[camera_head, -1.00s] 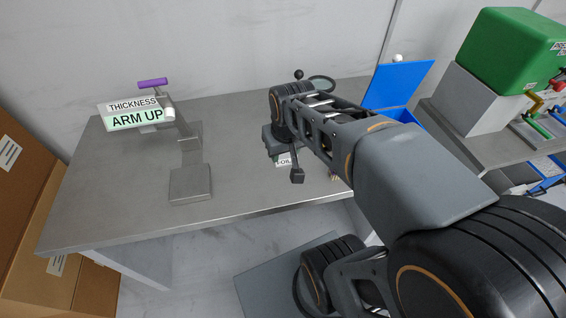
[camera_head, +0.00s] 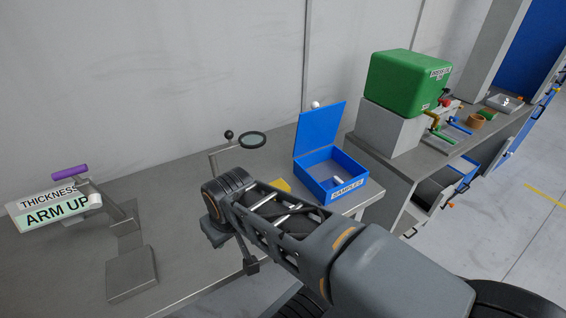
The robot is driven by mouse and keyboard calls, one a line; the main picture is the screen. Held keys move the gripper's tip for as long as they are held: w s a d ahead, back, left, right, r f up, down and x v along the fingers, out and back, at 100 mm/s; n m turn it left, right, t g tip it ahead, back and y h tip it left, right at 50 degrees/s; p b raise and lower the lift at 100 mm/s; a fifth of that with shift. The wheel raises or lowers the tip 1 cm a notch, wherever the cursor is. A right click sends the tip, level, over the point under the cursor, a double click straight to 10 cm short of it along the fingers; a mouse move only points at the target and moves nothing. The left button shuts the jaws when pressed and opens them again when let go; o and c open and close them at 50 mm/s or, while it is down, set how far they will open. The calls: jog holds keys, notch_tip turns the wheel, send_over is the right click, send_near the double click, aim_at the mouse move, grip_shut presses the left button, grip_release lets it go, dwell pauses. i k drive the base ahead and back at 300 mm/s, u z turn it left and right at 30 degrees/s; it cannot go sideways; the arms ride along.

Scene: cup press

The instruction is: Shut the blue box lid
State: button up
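The blue box (camera_head: 327,190), labelled SAMPLES, stands at the right end of the grey table. Its blue lid (camera_head: 319,136) is open and stands up, tilted back from the rear edge, with a white knob (camera_head: 316,105) at its top. A small pale item (camera_head: 309,181) lies inside the box. My gripper (camera_head: 240,252) hangs over the table in front and left of the box, apart from it. My wrist hides much of it, so its opening cannot be judged.
A magnifier stand (camera_head: 252,139) with a black ball knob is behind my wrist. A yellow item (camera_head: 281,185) lies partly hidden left of the box. The thickness gauge (camera_head: 60,204) reads ARM UP at left. A green press (camera_head: 409,83) stands on the right bench.

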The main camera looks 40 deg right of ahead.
aim_at(317, 129)
jog(key=z, duration=3.85)
jog(key=i, duration=1.4)
jog(key=u, duration=3.65)
